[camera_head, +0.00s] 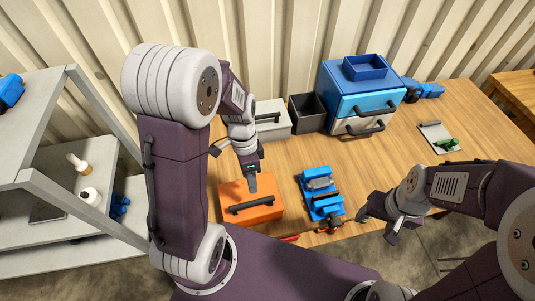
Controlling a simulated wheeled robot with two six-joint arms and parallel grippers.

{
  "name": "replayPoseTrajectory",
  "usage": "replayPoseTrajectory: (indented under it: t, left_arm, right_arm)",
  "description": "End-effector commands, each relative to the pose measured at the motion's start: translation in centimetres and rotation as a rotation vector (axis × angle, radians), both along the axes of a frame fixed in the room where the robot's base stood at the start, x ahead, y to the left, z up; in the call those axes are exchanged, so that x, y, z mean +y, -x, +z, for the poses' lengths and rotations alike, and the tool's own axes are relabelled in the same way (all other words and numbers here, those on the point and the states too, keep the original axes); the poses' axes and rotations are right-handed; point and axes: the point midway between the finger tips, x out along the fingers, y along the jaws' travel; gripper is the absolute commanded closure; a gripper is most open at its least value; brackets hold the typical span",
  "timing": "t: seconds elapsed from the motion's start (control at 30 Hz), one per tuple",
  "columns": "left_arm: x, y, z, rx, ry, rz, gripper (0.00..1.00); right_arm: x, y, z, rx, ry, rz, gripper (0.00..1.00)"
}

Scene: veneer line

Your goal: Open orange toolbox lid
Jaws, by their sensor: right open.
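The orange toolbox (233,193) sits on the wooden table near its front edge. Its lid looks closed, and a dark handle (252,204) runs along its near side. My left gripper (252,184) points down over the far part of the lid, behind the handle. Its fingers look like one narrow shape, so I cannot tell whether they are open or touching the lid. My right gripper (377,222) is open and empty near the table's front edge, to the right of the toolbox and apart from it.
A blue tool-like object (320,192) stands right of the toolbox. Behind are a grey box (272,122), a dark bin (307,113) and a blue drawer cabinet (352,100). A clipboard (438,135) lies far right. Grey shelving (60,255) stands at left.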

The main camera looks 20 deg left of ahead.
Motion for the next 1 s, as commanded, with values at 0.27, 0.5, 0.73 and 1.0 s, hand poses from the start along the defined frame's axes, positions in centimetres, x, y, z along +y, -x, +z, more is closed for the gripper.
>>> replayPoseTrajectory:
  t: [0.27, 0.5, 0.73, 1.0]
  left_arm:
    - [-0.1, 0.3, -0.9, 0.008, 0.009, -0.026, 0.60]
    - [-0.7, 1.2, -5.7, 0.011, 0.008, -0.024, 0.60]
    - [-1.0, 1.6, -8.5, 0.005, 0.007, -0.025, 0.60]
    - [-1.0, 1.5, -8.7, 0.002, 0.006, -0.024, 0.60]
  right_arm:
    - [0.0, 0.1, 0.3, 0.002, 0.000, 0.000, 0.35]
    - [0.0, 0.1, 0.7, 0.002, 0.000, 0.000, 0.35]
    - [0.0, 0.0, 0.7, 0.001, 0.000, 0.000, 0.35]
    - [0.0, 0.1, 0.7, 0.001, 0.000, 0.000, 0.35]
